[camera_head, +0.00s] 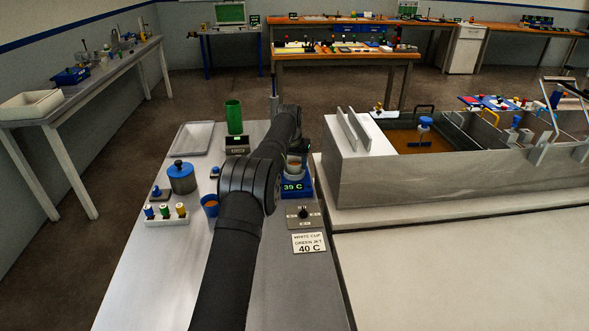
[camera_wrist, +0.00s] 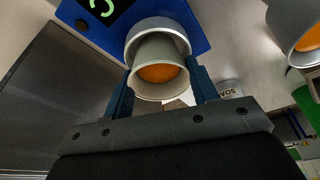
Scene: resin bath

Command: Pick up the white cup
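The white cup (camera_wrist: 160,52), with orange liquid inside, sits upright in a grey ring on the blue heater unit (camera_wrist: 190,14). In the head view the cup (camera_head: 294,160) shows partly behind my arm, and the heater (camera_head: 293,188) display reads 39 C. My gripper (camera_wrist: 162,88) has one dark blue finger on each side of the cup, very close to its wall. Contact with the cup cannot be made out. In the head view my arm hides most of the gripper.
A blue-lidded pot (camera_head: 181,178), a blue cup (camera_head: 210,205), a green cylinder (camera_head: 233,117) and a rack of small bottles (camera_head: 166,214) stand left of my arm. A knob box (camera_head: 304,214) and a label card (camera_head: 308,243) lie in front. The bath (camera_head: 420,178) is right.

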